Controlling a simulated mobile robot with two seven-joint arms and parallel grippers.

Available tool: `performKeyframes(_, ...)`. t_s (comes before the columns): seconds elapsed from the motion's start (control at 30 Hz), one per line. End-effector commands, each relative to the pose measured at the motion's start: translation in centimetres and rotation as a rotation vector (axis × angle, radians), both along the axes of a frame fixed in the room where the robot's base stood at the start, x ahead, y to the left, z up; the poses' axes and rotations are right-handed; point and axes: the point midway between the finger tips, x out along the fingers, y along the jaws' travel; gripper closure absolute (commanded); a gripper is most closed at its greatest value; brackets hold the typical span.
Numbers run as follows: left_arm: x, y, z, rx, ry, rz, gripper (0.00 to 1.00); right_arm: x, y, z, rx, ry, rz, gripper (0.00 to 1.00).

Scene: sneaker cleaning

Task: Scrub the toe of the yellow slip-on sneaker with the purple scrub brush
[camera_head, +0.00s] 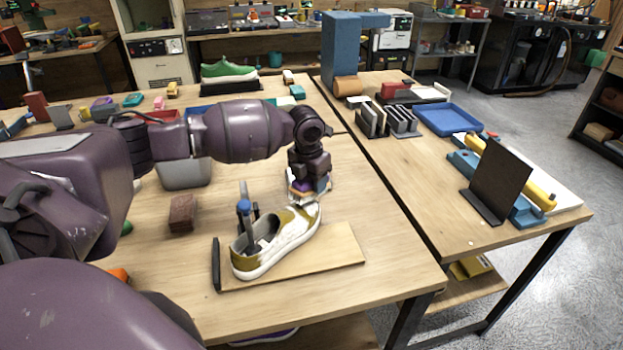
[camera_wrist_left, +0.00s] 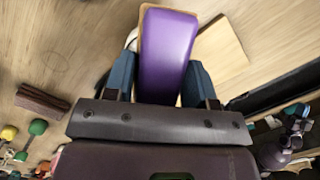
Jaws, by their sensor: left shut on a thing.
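The yellow and white slip-on sneaker (camera_head: 290,243) stands on a pale wooden board (camera_head: 345,254), its toe pointing to the upper right. My left gripper (camera_head: 308,186) is shut and points down just over the toe. It holds the purple scrub brush, whose purple back (camera_wrist_left: 166,48) shows between the blue fingers in the left wrist view. The bristles are hidden, and I cannot tell whether they touch the toe. My right gripper is not in view.
A brown block (camera_head: 182,213) lies left of the board. A dark upright plate (camera_head: 216,264) edges the board's left end. A green shoe (camera_head: 228,71) sits at the back. A second table at right holds a blue tray (camera_head: 449,119) and a dark upright panel (camera_head: 500,177).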

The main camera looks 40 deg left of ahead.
Motion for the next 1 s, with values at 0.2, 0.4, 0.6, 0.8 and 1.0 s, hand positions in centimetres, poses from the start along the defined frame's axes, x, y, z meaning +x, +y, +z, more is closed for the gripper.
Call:
performKeyframes(0.2,-0.1,0.0,-0.4,0.000,0.000,0.000,0.68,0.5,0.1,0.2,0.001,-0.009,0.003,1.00)
performKeyframes(0.4,-0.2,0.0,-0.7,0.000,0.000,0.000,0.68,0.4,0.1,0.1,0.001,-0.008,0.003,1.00)
performKeyframes(0.6,-0.3,0.0,-1.0,0.000,-0.001,0.000,0.68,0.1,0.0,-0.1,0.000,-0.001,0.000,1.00)
performKeyframes(0.8,-0.3,0.0,-1.3,0.000,-0.001,0.000,0.68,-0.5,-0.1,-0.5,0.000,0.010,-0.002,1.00)
performKeyframes(1.0,-0.4,0.1,-1.4,0.000,-0.001,0.000,0.68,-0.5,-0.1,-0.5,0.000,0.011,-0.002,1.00)
